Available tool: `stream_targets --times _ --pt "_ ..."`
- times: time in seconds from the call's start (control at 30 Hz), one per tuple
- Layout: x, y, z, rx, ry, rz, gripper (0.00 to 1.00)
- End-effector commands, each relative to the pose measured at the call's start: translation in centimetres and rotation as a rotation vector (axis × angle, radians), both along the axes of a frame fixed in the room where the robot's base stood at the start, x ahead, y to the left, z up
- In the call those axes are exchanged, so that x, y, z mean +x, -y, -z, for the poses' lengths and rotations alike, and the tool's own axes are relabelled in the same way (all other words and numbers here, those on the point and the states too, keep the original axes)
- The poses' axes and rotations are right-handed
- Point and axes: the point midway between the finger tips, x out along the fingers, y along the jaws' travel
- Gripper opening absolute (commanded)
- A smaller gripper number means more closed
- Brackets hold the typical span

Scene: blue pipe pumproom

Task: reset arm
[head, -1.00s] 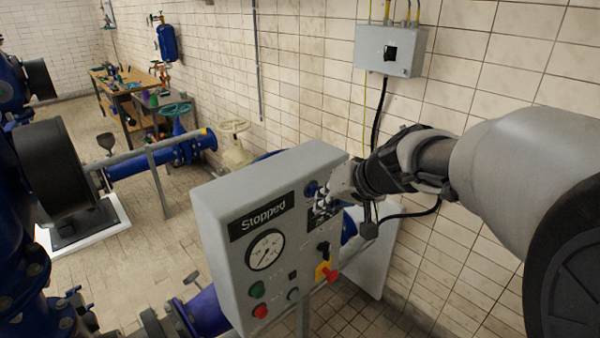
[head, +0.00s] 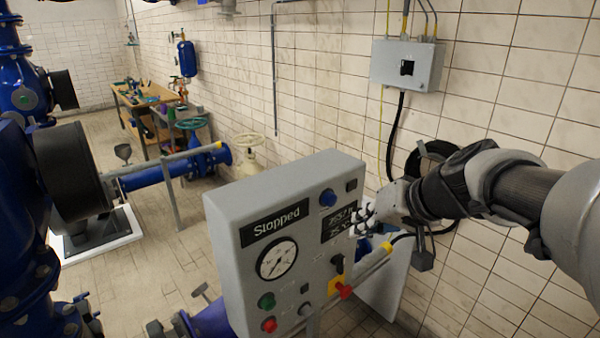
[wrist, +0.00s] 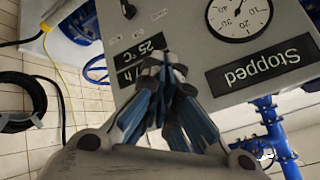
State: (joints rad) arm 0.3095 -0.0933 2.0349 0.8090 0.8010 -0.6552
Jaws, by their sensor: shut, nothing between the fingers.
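My gripper (head: 366,219) is shut and empty. In the head view it is at the right edge of the grey control panel (head: 222,222), in front of the small dark display; I cannot tell whether it touches the panel. In the wrist view the closed fingers (wrist: 168,75) point at the panel face (wrist: 190,35), which appears upside down. The panel carries a "Stopped" display (head: 275,222), a round gauge (head: 277,259), a blue button (head: 328,198), green (head: 266,301) and red (head: 269,325) buttons, and a red switch on yellow (head: 344,290). The gripper hides part of the small display.
A grey switch box (head: 408,65) with cables hangs on the tiled wall. A black hose coil (head: 433,150) hangs behind my arm. Blue pipes and valves (head: 20,200) stand at left. A workbench (head: 150,98) stands at the back.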

Motion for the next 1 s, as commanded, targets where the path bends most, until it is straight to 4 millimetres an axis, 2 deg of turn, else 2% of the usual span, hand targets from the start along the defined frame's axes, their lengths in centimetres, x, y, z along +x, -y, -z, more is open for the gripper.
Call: stream_targets --times 0.47,0.57,0.67,0.77,0.83,0.9,1.0 --pt "0.0 0.0 0.0 -0.001 0.000 -0.001 0.00" --pt "-0.5 -0.3 0.4 -0.006 -0.005 -0.006 0.00" --pt "-3.0 -1.5 2.2 -0.036 -0.035 -0.027 0.00" --pt "-7.8 -3.1 5.9 -0.098 -0.093 -0.055 0.00" --pt "-11.7 -3.8 9.1 -0.159 -0.138 -0.068 0.00" --pt "-15.4 -3.8 12.2 -0.222 -0.176 -0.070 0.00" --pt "-19.7 -3.2 16.1 -0.309 -0.215 -0.061 0.00"
